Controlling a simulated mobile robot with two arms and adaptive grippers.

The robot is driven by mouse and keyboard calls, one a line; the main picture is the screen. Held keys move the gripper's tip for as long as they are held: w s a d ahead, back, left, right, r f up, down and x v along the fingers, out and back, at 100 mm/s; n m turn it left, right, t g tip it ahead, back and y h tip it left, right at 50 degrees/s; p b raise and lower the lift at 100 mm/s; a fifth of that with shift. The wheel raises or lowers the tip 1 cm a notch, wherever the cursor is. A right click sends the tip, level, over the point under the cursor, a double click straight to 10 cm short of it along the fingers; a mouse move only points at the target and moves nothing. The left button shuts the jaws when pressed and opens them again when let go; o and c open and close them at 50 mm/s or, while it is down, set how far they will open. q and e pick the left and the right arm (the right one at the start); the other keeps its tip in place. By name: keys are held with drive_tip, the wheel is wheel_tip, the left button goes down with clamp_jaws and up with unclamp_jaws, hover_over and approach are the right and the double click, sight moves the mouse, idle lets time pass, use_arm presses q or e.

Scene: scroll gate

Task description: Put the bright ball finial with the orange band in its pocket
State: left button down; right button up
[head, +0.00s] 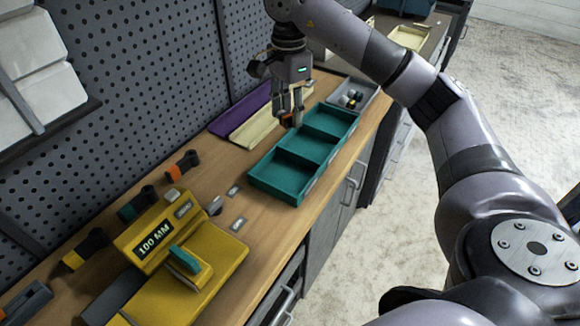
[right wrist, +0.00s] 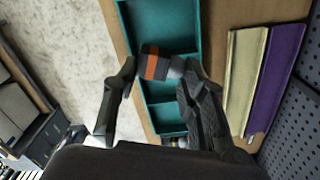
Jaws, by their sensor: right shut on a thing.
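My right gripper (head: 289,116) is shut on a finial (right wrist: 155,66) and holds it above the teal tray. The finial has a dark body, an orange band and a paler grey end, and lies crosswise between the fingers in the right wrist view (right wrist: 158,72). In the head view only a small orange-brown part of it shows at the fingertips. The teal tray (head: 271,188) has three pockets; its near and middle pockets look empty. The gripper is over the tray's back-left side in the head view. My left gripper is not in view.
A grey bin (head: 368,88) with several small pieces stands beyond the tray. Cream (head: 262,127) and purple (head: 235,117) strips lie behind it. A yellow gauge block marked 100 MM (head: 153,238) stands at the near left. A perforated panel (head: 140,80) backs the bench.

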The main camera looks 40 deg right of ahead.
drive_tip(key=p, duration=0.2)
hover_over(289, 176)
wheel_tip(289, 176, down, 12)
drive_tip(key=shift+d+f, duration=0.1)
drive_tip(key=shift+f, duration=0.75)
wheel_tip(289, 176, down, 4)
drive_tip(key=shift+r+p, duration=0.2)
drive_tip(key=shift+p, duration=0.35)
drive_tip(key=shift+f, duration=0.3)
drive_tip(key=shift+f, duration=0.15)
drive_tip(key=o, duration=1.4)
